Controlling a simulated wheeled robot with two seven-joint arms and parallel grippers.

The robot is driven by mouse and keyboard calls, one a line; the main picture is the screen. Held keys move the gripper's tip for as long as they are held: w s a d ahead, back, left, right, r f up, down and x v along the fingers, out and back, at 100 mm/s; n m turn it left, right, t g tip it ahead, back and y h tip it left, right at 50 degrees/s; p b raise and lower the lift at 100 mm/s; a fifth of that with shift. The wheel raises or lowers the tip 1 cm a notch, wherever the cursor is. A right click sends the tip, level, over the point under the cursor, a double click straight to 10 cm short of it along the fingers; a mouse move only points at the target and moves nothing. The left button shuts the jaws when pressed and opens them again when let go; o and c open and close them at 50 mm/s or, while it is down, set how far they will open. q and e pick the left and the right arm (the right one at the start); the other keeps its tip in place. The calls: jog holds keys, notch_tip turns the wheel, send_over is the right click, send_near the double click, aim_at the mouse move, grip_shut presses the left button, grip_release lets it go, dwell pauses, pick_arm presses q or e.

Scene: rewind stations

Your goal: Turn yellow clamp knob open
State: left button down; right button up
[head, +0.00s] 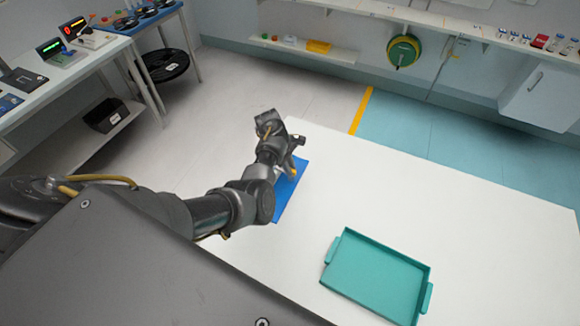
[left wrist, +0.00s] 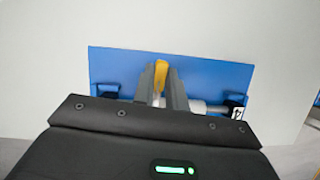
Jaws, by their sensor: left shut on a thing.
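The yellow clamp knob (left wrist: 160,74) shows in the left wrist view between the two fingers of my left gripper (left wrist: 162,82). The fingers are shut on it. The knob stands over a blue base plate (left wrist: 205,75), with a grey metal rod behind the fingers and a dark block at each side. In the head view my left gripper (head: 287,168) is over the blue plate (head: 285,200) at the left edge of the white table. The arm hides much of the plate. My right gripper is not in view.
A teal tray (head: 375,278) with handles lies empty on the white table (head: 440,200). The table between plate and tray is clear. A side bench (head: 75,65) with devices stands at the far left. A wall shelf (head: 470,25) and a green reel (head: 403,51) are at the back.

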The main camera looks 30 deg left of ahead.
pick_arm(q)
jog(key=m+g+p, duration=0.1)
jog(key=m, duration=0.2)
jog(key=shift+w, duration=0.1)
jog(key=m+g+y, duration=0.1)
jog(key=m, duration=0.3)
jog(key=shift+g, duration=0.3)
jog(key=m, duration=0.2)
jog(key=m+g+y, duration=0.1)
jog(key=m, duration=0.2)
jog(key=shift+w+d+y+b, duration=0.1)
jog(key=shift+w+y+b, duration=0.05)
jog(key=shift+y+b, duration=0.2)
jog(key=m+y, duration=0.1)
jog(key=m, duration=0.3)
jog(key=shift+d+g, duration=0.15)
jog(key=shift+g, duration=0.15)
jog(key=shift+w+m+y, duration=0.1)
jog(key=shift+m+y, duration=0.15)
jog(key=shift+m, duration=0.25)
jog(key=c, duration=1.4)
grip_release()
jog(key=shift+c, duration=0.2)
jog(key=p+v, duration=0.1)
jog(key=v, duration=0.9)
jog(key=shift+w+r+p, duration=0.2)
jog(key=shift+r+p, duration=0.15)
jog(key=shift+p, duration=0.05)
